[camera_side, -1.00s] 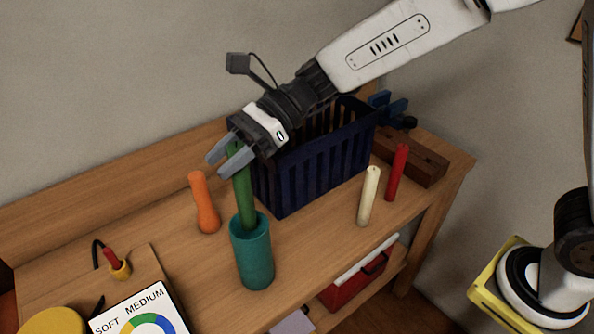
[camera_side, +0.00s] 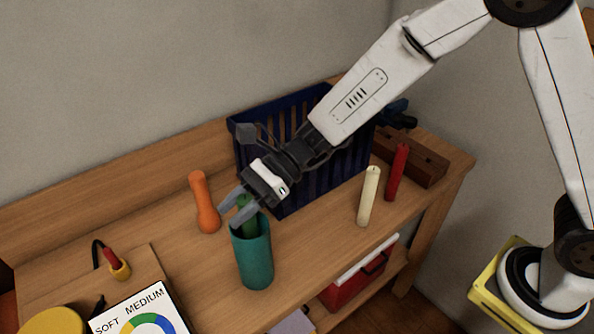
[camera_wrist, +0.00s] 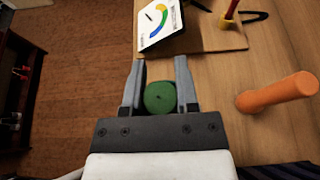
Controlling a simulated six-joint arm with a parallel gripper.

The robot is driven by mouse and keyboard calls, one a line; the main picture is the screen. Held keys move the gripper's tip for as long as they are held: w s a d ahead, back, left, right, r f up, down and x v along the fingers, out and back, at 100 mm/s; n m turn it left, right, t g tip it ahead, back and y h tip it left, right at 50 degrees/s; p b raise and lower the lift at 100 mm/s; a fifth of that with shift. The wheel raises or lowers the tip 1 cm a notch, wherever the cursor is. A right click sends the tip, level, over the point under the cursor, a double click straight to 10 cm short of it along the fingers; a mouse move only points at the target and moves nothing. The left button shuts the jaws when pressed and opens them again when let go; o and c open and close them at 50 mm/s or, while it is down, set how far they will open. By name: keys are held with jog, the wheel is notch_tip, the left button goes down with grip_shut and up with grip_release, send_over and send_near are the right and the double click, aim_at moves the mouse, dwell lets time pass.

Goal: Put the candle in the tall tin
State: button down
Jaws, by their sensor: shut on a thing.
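The green candle (camera_side: 245,203) stands upright with its lower part inside the tall teal tin (camera_side: 254,262), only its upper end showing above the rim. My gripper (camera_side: 230,215) is at the tin's mouth, shut on the candle near its top. In the wrist view the candle's round green end (camera_wrist: 160,97) sits between the two grey fingers of my gripper (camera_wrist: 159,68). The tin is hidden in the wrist view. How far the candle's foot is from the tin's floor cannot be seen.
An orange rounded stick (camera_side: 204,202) stands left of the tin. A cream candle (camera_side: 369,197) and a red candle (camera_side: 396,173) stand to the right. A dark blue basket (camera_side: 318,177) is behind my gripper.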

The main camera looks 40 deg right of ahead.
jog(key=shift+f, duration=1.75)
jog(key=shift+c, duration=1.8)
grip_release()
jog(key=shift+r, duration=0.15)
jog(key=v, duration=1.2)
jog(key=shift+r, duration=0.4)
jog(key=shift+s, duration=0.1)
